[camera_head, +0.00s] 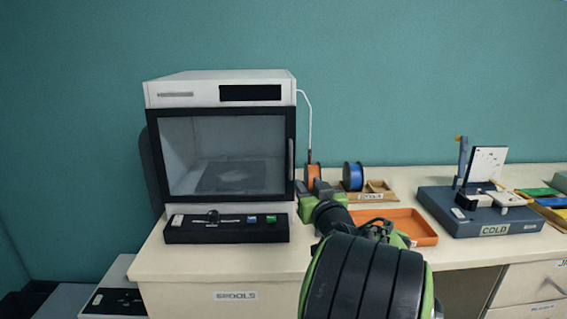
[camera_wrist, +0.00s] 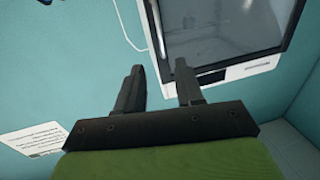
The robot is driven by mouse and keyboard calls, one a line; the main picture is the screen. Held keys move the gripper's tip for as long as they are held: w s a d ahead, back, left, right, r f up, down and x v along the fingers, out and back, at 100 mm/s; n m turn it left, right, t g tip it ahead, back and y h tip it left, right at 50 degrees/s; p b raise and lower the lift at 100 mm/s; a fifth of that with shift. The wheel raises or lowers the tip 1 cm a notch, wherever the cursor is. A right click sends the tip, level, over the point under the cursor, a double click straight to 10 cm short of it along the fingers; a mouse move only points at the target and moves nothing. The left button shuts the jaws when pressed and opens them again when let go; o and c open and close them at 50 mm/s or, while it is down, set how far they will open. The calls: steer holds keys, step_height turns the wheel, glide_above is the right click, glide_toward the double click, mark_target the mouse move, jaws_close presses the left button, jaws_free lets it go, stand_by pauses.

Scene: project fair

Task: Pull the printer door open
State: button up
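The white printer (camera_head: 220,88) stands on the left of the counter. Its door (camera_head: 226,165) is a glass pane in a black frame and looks shut; a dim plate shows behind the glass. A slim upright handle (camera_head: 291,160) sits on the door's right edge. In the wrist view the printer door (camera_wrist: 215,30) appears turned over at the upper right, with the handle (camera_wrist: 158,28) along its left edge. My gripper (camera_wrist: 159,66) is open and empty. Its fingertips lie just short of the handle in the picture, apparently not around it. In the head view my gripper (camera_head: 305,190) is low beside the door's right edge.
A black tray (camera_head: 190,234) with small items lies before the printer. Orange (camera_head: 313,174) and blue (camera_head: 353,176) spools stand to its right, near an orange tray (camera_head: 420,228). A dark station marked COLD (camera_head: 494,230) is farther right. Part of the counter is hidden by my arm.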

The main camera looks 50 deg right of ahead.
mark_target(291, 162)
steer(key=p+x, duration=0.2)
steer(key=x, duration=1.2)
steer(key=shift+w, duration=0.15)
jaws_close()
stand_by(0.6)
